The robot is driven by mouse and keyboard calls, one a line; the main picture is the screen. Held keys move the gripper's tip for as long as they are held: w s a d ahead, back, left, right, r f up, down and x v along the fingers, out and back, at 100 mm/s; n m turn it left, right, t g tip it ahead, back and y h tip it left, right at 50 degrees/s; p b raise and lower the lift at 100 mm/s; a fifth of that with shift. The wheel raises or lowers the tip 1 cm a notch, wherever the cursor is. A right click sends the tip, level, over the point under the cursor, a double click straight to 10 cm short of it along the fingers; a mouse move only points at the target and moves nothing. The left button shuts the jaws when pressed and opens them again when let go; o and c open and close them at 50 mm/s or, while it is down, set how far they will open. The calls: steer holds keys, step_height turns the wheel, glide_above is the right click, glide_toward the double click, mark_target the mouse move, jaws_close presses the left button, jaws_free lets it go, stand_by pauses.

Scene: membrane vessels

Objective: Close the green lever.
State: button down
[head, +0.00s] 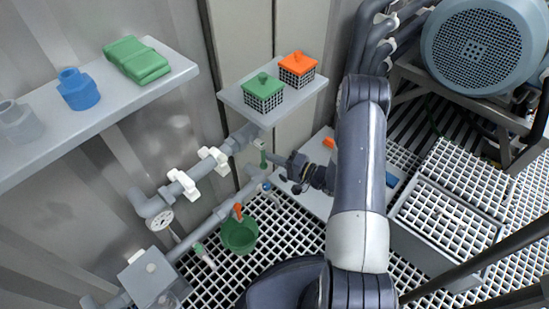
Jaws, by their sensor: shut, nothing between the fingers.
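A small green lever (263,158) sits on the grey pipework left of the middle, below the small shelf. It looks roughly upright, but its exact angle is too small to tell. My gripper (273,158) reaches in from the right and is shut and empty. Its tips are at or just beside the lever's right side; I cannot tell whether they touch. Another green-marked fitting with a pale end (200,252) is on the lower pipe.
An orange lever (238,211) stands by a green bucket (239,236), and a small blue fitting (267,187) is near the pipe. The small shelf (235,97) with green-lidded (263,92) and orange-lidded (297,69) baskets overhangs nearby. A gauge (160,220) is at left.

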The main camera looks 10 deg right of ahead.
steer(key=p+v, duration=0.1)
steer(key=v, duration=0.9)
steer(key=shift+s+d+p, duration=0.25)
steer(key=shift+s+p, duration=0.05)
steer(key=b+x, duration=0.1)
steer(key=x, duration=0.9)
steer(key=shift+w+a+b, duration=0.2)
steer(key=shift+w+b, duration=0.1)
steer(key=shift+w, duration=0.05)
